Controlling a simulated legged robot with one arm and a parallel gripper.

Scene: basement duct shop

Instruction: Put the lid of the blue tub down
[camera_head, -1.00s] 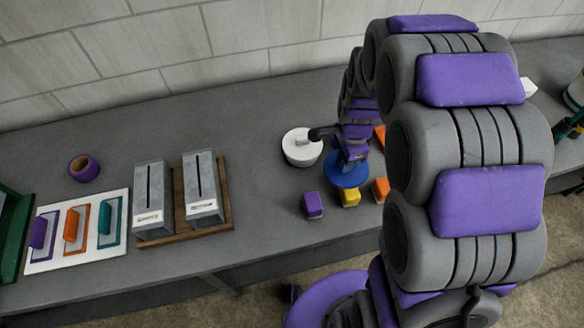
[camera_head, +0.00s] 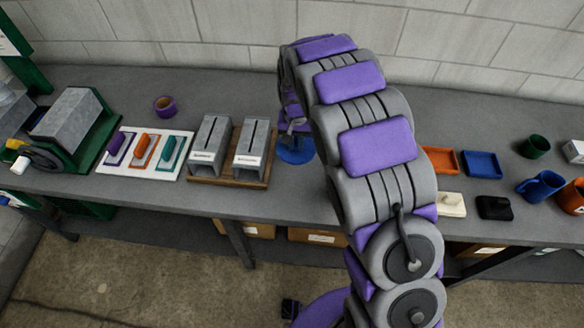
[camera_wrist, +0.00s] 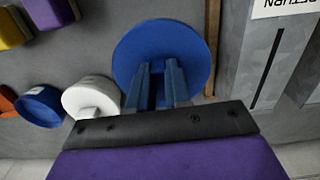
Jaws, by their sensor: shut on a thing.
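The blue lid (camera_head: 297,151) is a flat round disc just right of the wooden board (camera_head: 262,180) in the head view. In the wrist view the lid (camera_wrist: 190,42) fills the upper middle, with my gripper's fingers (camera_wrist: 157,78) shut on its grip. I cannot tell whether the lid touches the bench or hangs above it. In the head view my gripper (camera_head: 295,133) is partly hidden above the lid. A round blue container (camera_wrist: 40,106), likely the blue tub, stands at the left in the wrist view; my arm hides that area in the head view.
A white round container (camera_wrist: 92,97) stands beside the blue one. Two grey slotted boxes (camera_head: 212,145) stand on the board, close left of the lid. Purple (camera_wrist: 48,12) and yellow (camera_wrist: 12,30) blocks lie nearby. Blue (camera_head: 482,165) and orange (camera_head: 441,161) trays are farther right.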

